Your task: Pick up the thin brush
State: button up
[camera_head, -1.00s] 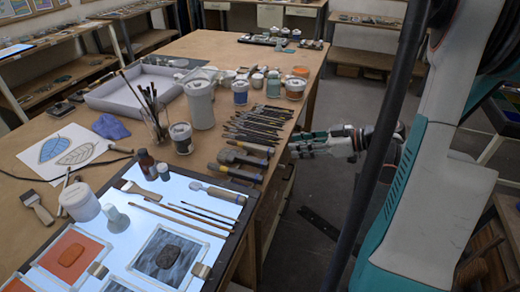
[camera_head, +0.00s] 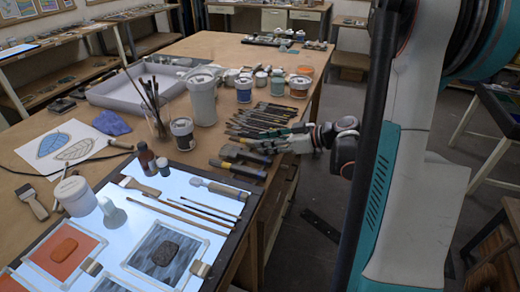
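Several thin brushes lie on the lit panel (camera_head: 105,235). One long thin brush (camera_head: 170,213) lies slanted near the panel's middle, and a shorter thin one (camera_head: 210,208) lies to its right. A row of brushes (camera_head: 262,120) lies on the wooden table near its right edge. More thin brushes (camera_head: 150,90) stand in a glass jar (camera_head: 158,128). I cannot tell which is the task's brush. My gripper (camera_head: 285,146) is at the table's right edge, by the near end of the row. Its fingers are small and partly blend with the brushes, so its opening is unclear.
Wide brushes (camera_head: 240,160) lie just in front of the row. A grey tray (camera_head: 110,92) is behind. Open floor lies right of the table.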

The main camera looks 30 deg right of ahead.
jog(key=shift+w+a+f, duration=0.2)
jog(key=shift+w+a, duration=0.1)
jog(key=shift+w, duration=0.15)
grip_shut()
jog(key=shift+r, duration=0.15)
notch_tip(320, 180, up, 20)
jog(key=p, duration=0.7)
